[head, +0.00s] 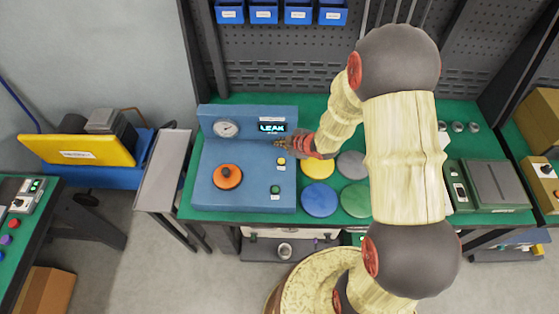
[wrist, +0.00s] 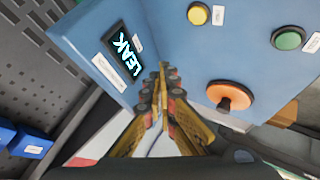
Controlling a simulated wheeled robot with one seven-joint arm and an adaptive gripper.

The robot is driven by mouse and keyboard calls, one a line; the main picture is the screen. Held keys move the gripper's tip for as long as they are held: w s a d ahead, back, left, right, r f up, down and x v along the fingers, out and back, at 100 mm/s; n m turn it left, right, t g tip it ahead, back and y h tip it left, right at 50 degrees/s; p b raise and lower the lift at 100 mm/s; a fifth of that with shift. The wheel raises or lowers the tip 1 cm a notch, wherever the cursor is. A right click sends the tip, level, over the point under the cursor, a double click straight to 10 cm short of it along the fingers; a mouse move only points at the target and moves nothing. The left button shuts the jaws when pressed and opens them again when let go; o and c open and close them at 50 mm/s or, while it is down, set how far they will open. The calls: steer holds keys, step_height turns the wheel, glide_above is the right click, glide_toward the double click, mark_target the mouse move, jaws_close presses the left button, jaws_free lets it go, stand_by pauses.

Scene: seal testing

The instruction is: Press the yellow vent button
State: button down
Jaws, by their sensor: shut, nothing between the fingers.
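The yellow vent button (head: 282,161) is on the top face of the blue seal tester (head: 210,190), below its display and above a green button (head: 275,189). In the wrist view the yellow button (wrist: 198,14) is near the top edge, with the green button (wrist: 288,39) to its right. My gripper (head: 280,144) is shut and empty. It is close to the display, a little above the yellow button in the head view. In the wrist view its fingertips (wrist: 164,68) lie between the display and the orange knob, apart from the yellow button.
The display (head: 272,128) reads LEAK, with a gauge (head: 226,128) to its left. An orange knob (head: 228,176) stands on the tester's left part. Coloured discs, such as a blue one (head: 320,199), lie right of the tester. A pegboard with blue bins (head: 264,12) is behind.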

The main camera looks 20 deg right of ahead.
mark_target(280, 162)
steer(key=shift+f, duration=0.15)
step_height(280, 162, down, 9)
steer(key=b, duration=0.7)
steer(key=shift+r, duration=0.2)
steer(key=shift+f, duration=0.1)
stand_by(1.1)
steer(key=shift+f+b, duration=0.25)
steer(key=shift+b, duration=0.2)
steer(key=shift+f+b, duration=0.3)
steer(key=shift+f, duration=0.1)
stand_by(0.5)
steer(key=shift+r, duration=0.1)
steer(key=shift+r+p, duration=0.65)
steer(key=shift+r, duration=0.05)
